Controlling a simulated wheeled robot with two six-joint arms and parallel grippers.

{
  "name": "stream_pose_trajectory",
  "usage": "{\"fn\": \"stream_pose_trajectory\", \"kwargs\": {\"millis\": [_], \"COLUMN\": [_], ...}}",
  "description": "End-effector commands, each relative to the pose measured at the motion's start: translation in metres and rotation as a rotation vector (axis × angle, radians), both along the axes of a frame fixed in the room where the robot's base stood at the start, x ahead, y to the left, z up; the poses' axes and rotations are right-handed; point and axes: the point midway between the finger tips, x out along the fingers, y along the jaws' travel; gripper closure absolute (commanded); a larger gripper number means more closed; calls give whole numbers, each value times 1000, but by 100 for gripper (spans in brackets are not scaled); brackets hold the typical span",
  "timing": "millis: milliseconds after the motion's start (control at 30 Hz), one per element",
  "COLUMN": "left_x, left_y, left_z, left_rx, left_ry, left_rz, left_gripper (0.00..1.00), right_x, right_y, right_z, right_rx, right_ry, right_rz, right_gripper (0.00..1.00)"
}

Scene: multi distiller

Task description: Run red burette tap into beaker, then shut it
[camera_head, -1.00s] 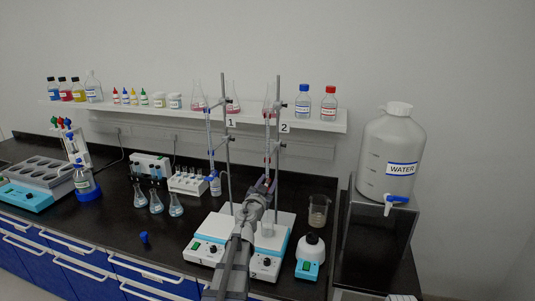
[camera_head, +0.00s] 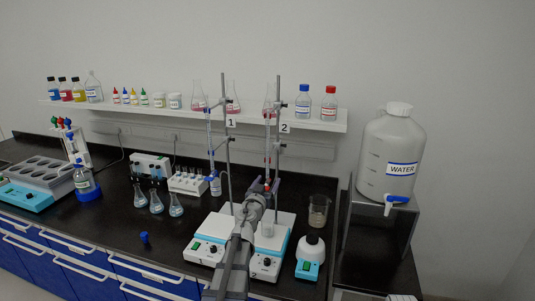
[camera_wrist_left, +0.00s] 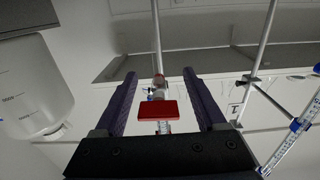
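The red burette (camera_head: 267,150) stands clamped upright on stand 2. Its red tap (camera_wrist_left: 158,110) shows in the left wrist view, and a little of it shows in the head view just beyond my fingers. My left gripper (camera_wrist_left: 162,80) is open, with one dark finger on each side of the red tap handle and a gap to both. In the head view my left gripper (camera_head: 262,189) is at tap height, hiding the burette's lower end. My right gripper is not in view.
A blue-tapped burette (camera_head: 210,145) stands on stand 1, close to the left. Two stirrers (camera_head: 205,251) are under my left arm. Another beaker (camera_head: 319,211) and a small white-and-blue device (camera_head: 310,258) stand to the right. A water tank (camera_head: 391,155) is farther right.

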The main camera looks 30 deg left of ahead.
Motion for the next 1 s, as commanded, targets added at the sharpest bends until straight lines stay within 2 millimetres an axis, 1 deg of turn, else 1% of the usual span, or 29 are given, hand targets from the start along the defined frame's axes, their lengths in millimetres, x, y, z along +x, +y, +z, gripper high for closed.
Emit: {"fn": "stream_pose_trajectory", "kwargs": {"millis": [267,433,567,800,900,1000], "left_x": [0,-8,-24,-63,-74,-77], "left_y": [-1,-3,-7,-16,-19,-19], "left_z": [0,0,0,0,0,0], "left_rx": [1,1,1,1,1,1], "left_ry": [0,0,0,0,0,0], "left_rz": [-1,-1,0,0,-1,-1], "left_gripper": [22,22,22,22,22,22], "right_x": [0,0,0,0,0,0], "right_y": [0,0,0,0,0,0], "right_z": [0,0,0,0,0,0], "right_rx": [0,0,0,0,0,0], "right_ry": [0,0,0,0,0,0], "right_rz": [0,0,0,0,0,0], "right_gripper": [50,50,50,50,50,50]}}
